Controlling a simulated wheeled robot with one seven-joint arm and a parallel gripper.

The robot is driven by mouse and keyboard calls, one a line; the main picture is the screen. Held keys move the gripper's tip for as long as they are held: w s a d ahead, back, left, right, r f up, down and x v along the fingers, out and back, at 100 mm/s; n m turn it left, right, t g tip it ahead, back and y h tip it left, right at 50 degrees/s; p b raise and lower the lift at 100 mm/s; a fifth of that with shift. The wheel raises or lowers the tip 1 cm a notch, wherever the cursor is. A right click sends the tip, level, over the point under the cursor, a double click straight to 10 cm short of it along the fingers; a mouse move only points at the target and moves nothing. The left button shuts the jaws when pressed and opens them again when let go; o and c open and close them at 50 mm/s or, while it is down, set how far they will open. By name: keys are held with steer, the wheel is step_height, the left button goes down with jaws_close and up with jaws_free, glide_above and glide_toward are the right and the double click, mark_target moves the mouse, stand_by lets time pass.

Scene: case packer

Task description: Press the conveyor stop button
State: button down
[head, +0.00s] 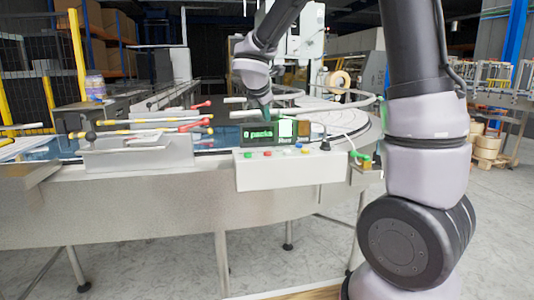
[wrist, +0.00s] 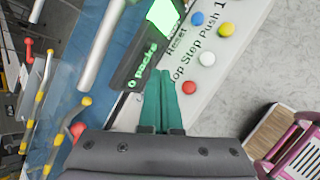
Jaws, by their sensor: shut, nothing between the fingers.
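A white control box (head: 290,172) with a row of small coloured buttons stands at the conveyor's front edge. A red button (wrist: 190,87) sits just right of my fingers in the wrist view; it also shows in the head view (head: 268,154). Blue (wrist: 197,18), yellow (wrist: 226,30) and white (wrist: 207,58) buttons are farther up the panel. Printed labels include "Reset", "Step" and a word ending in "op", partly hidden by my fingers. My gripper (wrist: 163,74), with teal fingers, is shut and empty above the panel. It also shows behind the display in the head view (head: 267,108).
A dark display (head: 265,134) reading "0 packs" rises behind the buttons. A dark knob (head: 325,144) is at the box's right end. Grey floor lies open in front.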

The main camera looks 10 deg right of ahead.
mark_target(266, 153)
steer(key=shift+f, duration=4.4)
steer(key=shift+f, duration=0.1)
steer(key=shift+f, duration=0.3)
steer(key=shift+f, duration=0.5)
steer(key=shift+r, duration=0.95)
steer(key=shift+r, duration=2.5)
